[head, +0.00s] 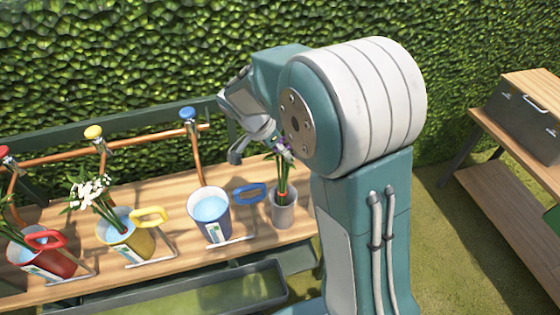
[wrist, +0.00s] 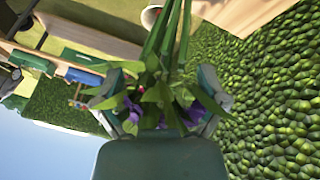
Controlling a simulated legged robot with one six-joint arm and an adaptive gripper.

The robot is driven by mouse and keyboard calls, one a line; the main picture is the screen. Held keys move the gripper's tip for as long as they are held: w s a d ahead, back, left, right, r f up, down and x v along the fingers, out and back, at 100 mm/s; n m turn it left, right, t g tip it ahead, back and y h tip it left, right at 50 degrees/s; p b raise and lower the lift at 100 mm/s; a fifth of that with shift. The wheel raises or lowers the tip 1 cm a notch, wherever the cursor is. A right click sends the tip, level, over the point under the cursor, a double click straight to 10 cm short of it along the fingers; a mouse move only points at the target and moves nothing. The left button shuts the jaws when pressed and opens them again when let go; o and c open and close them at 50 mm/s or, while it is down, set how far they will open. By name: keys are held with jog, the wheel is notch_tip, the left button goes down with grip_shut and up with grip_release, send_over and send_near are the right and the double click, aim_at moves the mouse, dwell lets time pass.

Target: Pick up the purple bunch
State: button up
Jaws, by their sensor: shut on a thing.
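The purple bunch (head: 283,178) has green stems with a red band low down and purple blooms at the top. In the head view its stems stand upright with their lower ends at the grey pot (head: 285,212). My gripper (head: 254,146) is at the bloom end, and my arm partly hides the flowers. In the wrist view my gripper (wrist: 162,88) is shut on the bunch, with leaves and purple blooms (wrist: 132,110) between and around its fingers. The stems run up the picture towards the pot's rim (wrist: 150,15). The exact contact is hidden by leaves.
On the wooden bench stand a blue bucket (head: 210,215), a yellow bucket (head: 124,235) with white flowers (head: 90,190), and a red bucket (head: 42,255). Copper pipes with coloured taps (head: 188,115) run behind them, before a hedge. Another table (head: 500,120) stands right.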

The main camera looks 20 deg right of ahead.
notch_tip(320, 180, up, 14)
jog(key=shift+r, duration=0.25)
jog(key=shift+d, duration=0.1)
notch_tip(320, 180, up, 2)
jog(key=shift+r, duration=0.25)
dwell(0.3)
